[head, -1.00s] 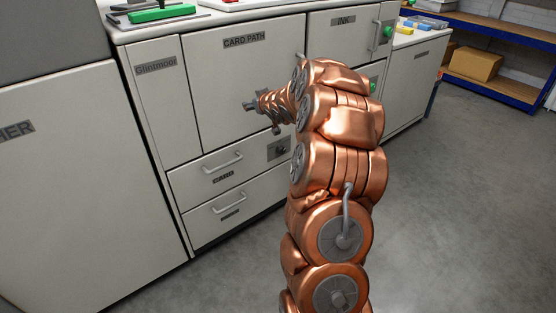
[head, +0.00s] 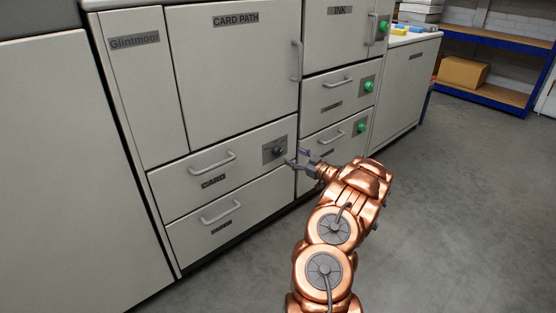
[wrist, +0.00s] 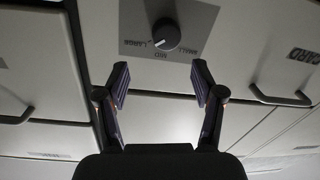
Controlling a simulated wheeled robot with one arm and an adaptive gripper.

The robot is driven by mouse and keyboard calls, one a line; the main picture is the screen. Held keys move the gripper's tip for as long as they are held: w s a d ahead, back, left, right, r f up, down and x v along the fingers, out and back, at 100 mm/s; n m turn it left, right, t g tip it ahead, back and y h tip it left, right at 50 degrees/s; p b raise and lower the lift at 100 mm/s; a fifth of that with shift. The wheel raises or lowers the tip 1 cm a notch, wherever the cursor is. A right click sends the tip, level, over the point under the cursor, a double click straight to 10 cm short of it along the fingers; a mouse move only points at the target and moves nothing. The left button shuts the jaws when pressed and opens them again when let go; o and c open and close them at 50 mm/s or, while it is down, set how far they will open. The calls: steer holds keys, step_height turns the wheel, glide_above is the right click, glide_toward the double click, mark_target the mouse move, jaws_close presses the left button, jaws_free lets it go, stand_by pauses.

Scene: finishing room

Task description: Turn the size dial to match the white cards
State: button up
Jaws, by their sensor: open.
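The size dial (head: 279,151) is a dark round knob on a grey plate at the right of the CARD drawer (head: 229,172). In the wrist view the dial (wrist: 166,34) sits above and beyond my fingers, with SMALL, MID and LARGE printed around it. Its pale mark appears to point toward LARGE. My gripper (head: 295,158) is just to the right of the dial in the head view. The wrist view shows my gripper (wrist: 160,76) open and empty, its two fingers apart and the knob beyond the gap between them. No white cards can be made out.
The drawer handle (head: 212,163) is left of the dial. The lower drawer (head: 229,212) is below it. A long door handle (head: 297,61) stands above. Drawers with green knobs (head: 369,87) are to the right. The grey floor (head: 440,200) on the right is clear.

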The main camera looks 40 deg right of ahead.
mark_target(280, 152)
steer(key=w+b, duration=0.1)
steer(key=w, duration=0.1)
steer(key=w+f+b, duration=0.1)
steer(key=w, duration=0.1)
steer(key=w+a+b, duration=0.1)
steer(key=w, duration=0.1)
steer(key=shift+w+f, duration=0.2)
steer(key=shift+w+r, duration=0.1)
steer(key=shift+w, duration=0.45)
steer(key=shift+c, duration=0.4)
